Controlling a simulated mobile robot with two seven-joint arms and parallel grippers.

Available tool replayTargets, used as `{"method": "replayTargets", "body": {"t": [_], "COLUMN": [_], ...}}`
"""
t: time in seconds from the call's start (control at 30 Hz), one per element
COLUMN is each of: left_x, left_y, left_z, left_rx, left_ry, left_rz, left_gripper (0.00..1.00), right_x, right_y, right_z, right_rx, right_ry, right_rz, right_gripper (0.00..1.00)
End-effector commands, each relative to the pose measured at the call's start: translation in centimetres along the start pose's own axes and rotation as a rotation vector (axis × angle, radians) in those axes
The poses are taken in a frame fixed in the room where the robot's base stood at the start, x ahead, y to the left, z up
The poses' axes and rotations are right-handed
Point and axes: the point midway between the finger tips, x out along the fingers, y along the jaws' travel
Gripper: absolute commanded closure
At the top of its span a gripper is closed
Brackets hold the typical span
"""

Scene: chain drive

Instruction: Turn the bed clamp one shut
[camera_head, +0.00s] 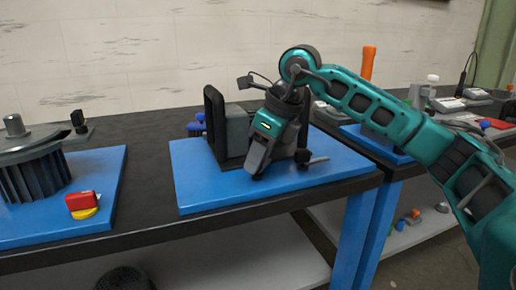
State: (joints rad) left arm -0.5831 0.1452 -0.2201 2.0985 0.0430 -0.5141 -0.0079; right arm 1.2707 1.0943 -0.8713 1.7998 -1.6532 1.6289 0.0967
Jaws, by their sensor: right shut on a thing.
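My right gripper (257,170) reaches down at the front of a black and grey fixture (232,135) on the middle blue board (215,194). Its fingers are shut low by the board, and they hide what they hold, most likely bed clamp one. A small black clamp-like part with a grey bar (316,161) sits just right of the gripper, apart from the fingertips. I cannot tell which clamp it is. My left gripper is not in view.
A dark finned round part (35,178) stands on the left blue board (110,185). A red block (83,201) lies there on a yellow piece. An orange cylinder (368,62) and several small items are on the right-hand bench. The dark tabletop between the boards is clear.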

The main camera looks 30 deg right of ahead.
Motion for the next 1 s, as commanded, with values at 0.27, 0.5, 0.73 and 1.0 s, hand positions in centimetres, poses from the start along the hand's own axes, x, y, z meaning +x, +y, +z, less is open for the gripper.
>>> {"method": "replayTargets", "body": {"t": [0.27,0.5,0.73,1.0], "left_x": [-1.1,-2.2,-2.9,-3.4], "left_y": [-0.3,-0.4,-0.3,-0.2], "left_z": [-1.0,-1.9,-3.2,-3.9], "left_rx": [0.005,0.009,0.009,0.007], "left_ry": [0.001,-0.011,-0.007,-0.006], "left_rz": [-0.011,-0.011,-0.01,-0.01], "left_gripper": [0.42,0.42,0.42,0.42], "right_x": [-0.4,-0.4,-0.3,-0.2], "right_y": [-0.2,-0.3,-0.5,-0.6], "right_z": [0.1,0.1,0.0,0.0], "right_rx": [-0.239,-0.44,-0.598,-0.709], "right_ry": [-0.001,-0.001,-0.002,-0.002], "right_rz": [0.102,0.186,0.25,0.293], "right_gripper": [0.94,0.94,0.94,0.94]}}
